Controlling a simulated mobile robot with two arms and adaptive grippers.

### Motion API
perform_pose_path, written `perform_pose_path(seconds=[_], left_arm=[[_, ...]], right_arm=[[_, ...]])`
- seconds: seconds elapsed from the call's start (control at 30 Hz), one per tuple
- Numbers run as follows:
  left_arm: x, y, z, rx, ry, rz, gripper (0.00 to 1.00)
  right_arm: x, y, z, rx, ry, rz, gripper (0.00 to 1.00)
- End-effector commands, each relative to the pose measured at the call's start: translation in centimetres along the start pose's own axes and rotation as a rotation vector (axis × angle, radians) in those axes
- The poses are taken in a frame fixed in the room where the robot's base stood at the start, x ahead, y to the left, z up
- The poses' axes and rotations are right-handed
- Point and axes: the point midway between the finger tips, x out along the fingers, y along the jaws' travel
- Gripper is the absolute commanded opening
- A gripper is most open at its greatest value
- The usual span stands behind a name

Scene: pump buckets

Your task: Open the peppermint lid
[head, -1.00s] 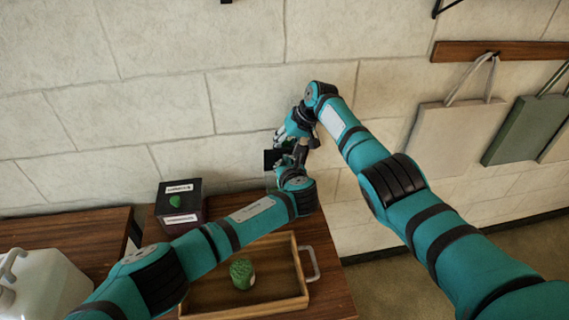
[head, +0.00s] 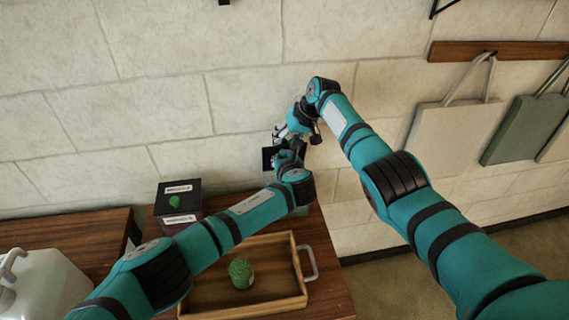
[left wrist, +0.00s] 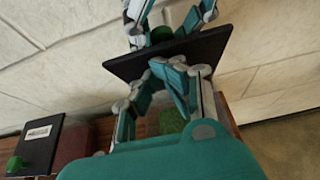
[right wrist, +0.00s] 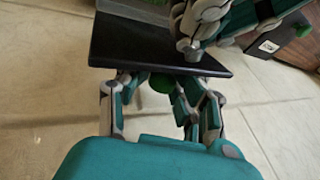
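A dark flat lid is tilted steeply in the air between my grippers; it shows in the head view (head: 269,158), the left wrist view (left wrist: 200,50) and the right wrist view (right wrist: 125,42). Its green knob (right wrist: 162,82) sits between the fingers of my right gripper (right wrist: 160,90), which appears shut on it. My left gripper (left wrist: 165,85) is on the lid's other face, close to it, its fingers looking apart. A green patch (left wrist: 171,121) shows beyond the left fingers; I cannot tell what it is. The container below is mostly hidden by my left arm.
A dark box (head: 179,206) with labels and a green knob stands against the wall. A wooden tray (head: 302,280) holding a green object (head: 241,272) is in front. A white jug (head: 45,290) stands at the left. Bags (head: 455,130) hang at the right.

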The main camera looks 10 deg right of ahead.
Motion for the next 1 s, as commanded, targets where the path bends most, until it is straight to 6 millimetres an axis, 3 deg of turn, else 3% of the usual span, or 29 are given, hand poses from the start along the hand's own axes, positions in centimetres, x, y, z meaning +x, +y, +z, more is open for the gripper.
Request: perform_pose_path(seconds=[0.03,0.1,0.57,0.73,1.0], left_arm=[[0.0,0.0,0.4,-0.001,-0.006,-0.001,0.0],[-0.1,-0.1,0.3,0.0,-0.005,-0.003,0.0],[-0.1,-0.3,-0.1,0.0,0.001,-0.006,0.0],[-0.1,-0.2,-0.1,0.0,0.001,-0.005,0.0],[-0.1,-0.3,-0.2,0.0,0.002,-0.006,0.0]], right_arm=[[0.0,0.0,0.0,0.0,-0.003,0.0,0.38],[0.1,0.0,0.1,0.001,-0.005,-0.001,0.47],[-0.1,-0.1,0.5,0.002,-0.011,-0.004,0.48],[-2.1,0.0,0.5,0.0,-0.008,-0.003,0.48],[-8.2,0.1,0.2,0.001,-0.002,-0.002,0.48]])
